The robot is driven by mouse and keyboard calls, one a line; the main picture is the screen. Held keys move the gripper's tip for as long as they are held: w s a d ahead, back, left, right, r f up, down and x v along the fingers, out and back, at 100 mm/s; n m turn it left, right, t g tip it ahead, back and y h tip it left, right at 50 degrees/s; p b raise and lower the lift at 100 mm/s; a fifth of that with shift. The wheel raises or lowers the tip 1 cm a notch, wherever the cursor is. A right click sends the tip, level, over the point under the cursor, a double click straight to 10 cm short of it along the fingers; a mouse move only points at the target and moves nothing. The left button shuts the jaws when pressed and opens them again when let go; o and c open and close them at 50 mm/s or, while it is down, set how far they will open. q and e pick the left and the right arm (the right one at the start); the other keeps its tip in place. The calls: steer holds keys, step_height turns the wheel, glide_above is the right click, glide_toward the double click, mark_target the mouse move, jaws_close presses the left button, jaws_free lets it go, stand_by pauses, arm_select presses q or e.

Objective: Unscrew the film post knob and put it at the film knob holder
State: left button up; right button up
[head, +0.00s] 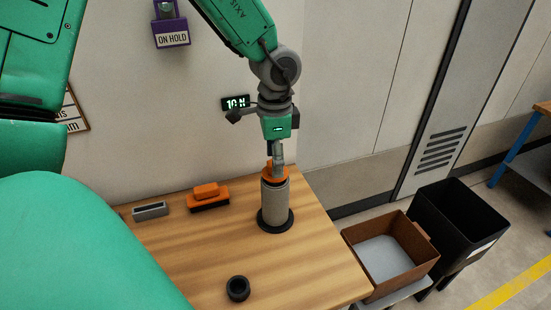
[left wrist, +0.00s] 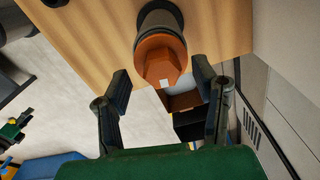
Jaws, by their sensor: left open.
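The orange film post knob (head: 268,171) sits on top of a grey cylindrical post (head: 274,200) with a black round base on the wooden table. Contact is not visible. A black ring-shaped cup (head: 238,288), possibly the knob holder, stands near the table's front. My right gripper is not visible.
An orange-and-black block (head: 208,198) and a grey slotted block (head: 151,211) lie at the table's back left. A display (head: 236,102) and purple "ON HOLD" box (head: 171,32) are on the wall. A brown bin (head: 419,242) and black bin (head: 470,212) stand right of the table.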

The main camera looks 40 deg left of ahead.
arm_select(q)
steer(key=shift+r+p, duration=0.45)
steer(key=shift+r, duration=0.4)
steer(key=shift+f, duration=0.1)
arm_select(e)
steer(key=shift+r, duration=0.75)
